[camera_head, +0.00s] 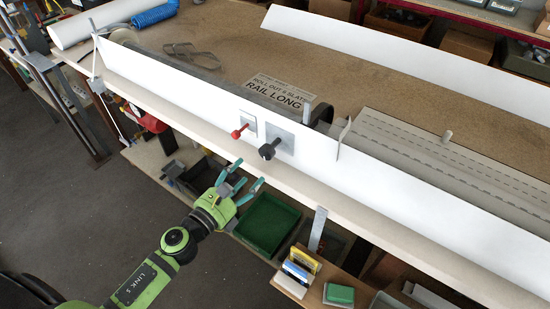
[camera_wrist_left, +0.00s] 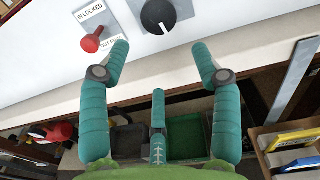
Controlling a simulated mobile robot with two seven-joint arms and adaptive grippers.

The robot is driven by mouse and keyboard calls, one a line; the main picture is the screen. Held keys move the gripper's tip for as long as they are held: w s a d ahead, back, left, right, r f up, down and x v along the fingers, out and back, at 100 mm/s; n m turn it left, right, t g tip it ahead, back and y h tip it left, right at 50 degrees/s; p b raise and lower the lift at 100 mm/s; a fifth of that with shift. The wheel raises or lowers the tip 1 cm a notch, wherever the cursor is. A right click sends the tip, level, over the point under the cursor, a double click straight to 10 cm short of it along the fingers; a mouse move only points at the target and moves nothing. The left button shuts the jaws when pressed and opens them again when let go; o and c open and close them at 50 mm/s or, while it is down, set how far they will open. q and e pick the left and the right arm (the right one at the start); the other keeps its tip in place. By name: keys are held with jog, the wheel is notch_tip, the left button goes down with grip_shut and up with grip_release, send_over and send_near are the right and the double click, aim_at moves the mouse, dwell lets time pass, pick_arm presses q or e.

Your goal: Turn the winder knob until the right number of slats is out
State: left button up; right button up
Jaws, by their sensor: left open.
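The black winder knob (camera_head: 270,149) sits on a grey plate on the white front panel. In the left wrist view the knob (camera_wrist_left: 158,16) has a white pointer line and stands just beyond the fingertips. My left gripper (camera_head: 243,182) is open and empty, below the knob and apart from it. Grey slats (camera_head: 440,160) lie behind the panel at right. A card (camera_head: 281,93) reads "ROLL OUT", an unclear number, "SLATS", "RAIL LONG". My right gripper is not in view.
The white panel (camera_head: 420,190) runs along the bench's front edge. A green tray (camera_head: 268,222) and dark bins stand on a lower shelf. A grey upright strip (camera_head: 318,229) and small boxes (camera_head: 299,265) are right of my arm.

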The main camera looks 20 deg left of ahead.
aim_at(264, 156)
pick_arm(q)
jog(key=shift+m+h, duration=0.4)
jog(key=shift+m, duration=0.4)
jog(key=w, duration=0.1)
jog(key=w+d+r+p, duration=0.1)
jog(key=w, duration=0.1)
jog(key=w+d+r+p, duration=0.1)
jog(key=w, duration=0.1)
jog(key=shift+w+d+r, duration=0.15)
jog(key=shift+d, duration=0.1)
jog(key=shift+w+d, duration=0.25)
jog(key=shift+w, duration=0.4)
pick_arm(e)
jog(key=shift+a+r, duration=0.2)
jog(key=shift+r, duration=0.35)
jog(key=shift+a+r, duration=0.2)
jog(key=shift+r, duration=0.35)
pick_arm(q)
jog(key=c, duration=1.1)
